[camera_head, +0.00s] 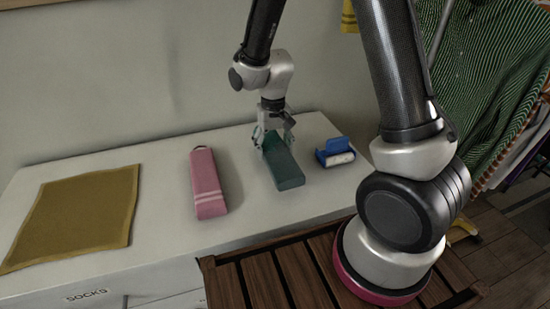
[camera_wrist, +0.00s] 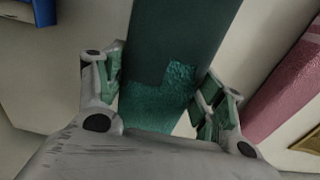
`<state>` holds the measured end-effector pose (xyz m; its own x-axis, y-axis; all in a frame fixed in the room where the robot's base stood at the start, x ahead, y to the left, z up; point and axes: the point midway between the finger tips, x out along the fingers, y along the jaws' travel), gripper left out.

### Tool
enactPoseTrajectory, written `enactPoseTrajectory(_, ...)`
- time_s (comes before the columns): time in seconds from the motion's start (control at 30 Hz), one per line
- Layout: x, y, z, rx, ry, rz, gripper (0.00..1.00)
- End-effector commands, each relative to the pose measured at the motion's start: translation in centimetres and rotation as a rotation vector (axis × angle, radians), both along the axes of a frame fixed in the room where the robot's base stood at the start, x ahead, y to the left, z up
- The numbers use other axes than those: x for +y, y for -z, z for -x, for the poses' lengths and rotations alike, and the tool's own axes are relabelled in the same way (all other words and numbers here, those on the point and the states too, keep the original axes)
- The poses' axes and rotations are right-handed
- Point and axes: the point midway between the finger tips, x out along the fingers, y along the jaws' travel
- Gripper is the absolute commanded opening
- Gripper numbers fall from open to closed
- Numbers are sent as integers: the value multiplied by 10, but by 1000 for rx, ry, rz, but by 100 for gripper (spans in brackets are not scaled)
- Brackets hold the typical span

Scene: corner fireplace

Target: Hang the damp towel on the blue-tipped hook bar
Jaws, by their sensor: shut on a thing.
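A folded teal towel (camera_head: 284,166) lies on the white cabinet top. My gripper (camera_head: 272,133) is shut on its far end from above. In the wrist view the towel (camera_wrist: 175,45) runs between the two fingers of my gripper (camera_wrist: 162,85). Most of its face there is dark and smooth, with a lighter, speckled teal patch near the palm. A folded pink towel (camera_head: 207,184) with pale stripes and a loop lies to the left; its edge shows at right in the wrist view (camera_wrist: 285,100). I see no blue-tipped hook bar.
A blue object with a white part (camera_head: 335,152) sits close right of the teal towel. A mustard cloth (camera_head: 75,218) lies flat at left. A brown slatted wooden surface (camera_head: 300,272) is in front. A green striped cloth (camera_head: 490,75) hangs at right, and a yellow cloth (camera_head: 349,16) hangs at the wall.

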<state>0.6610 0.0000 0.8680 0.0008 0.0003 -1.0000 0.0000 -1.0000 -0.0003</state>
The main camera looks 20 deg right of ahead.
Motion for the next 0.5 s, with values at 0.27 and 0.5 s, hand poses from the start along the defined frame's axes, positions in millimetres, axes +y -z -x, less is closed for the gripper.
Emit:
enactPoseTrajectory(0.27, 0, 33, 0, 1, 0, 0, 40)
enactPoseTrajectory(0.5, 0, 33, 0, 1, 0, 0, 40)
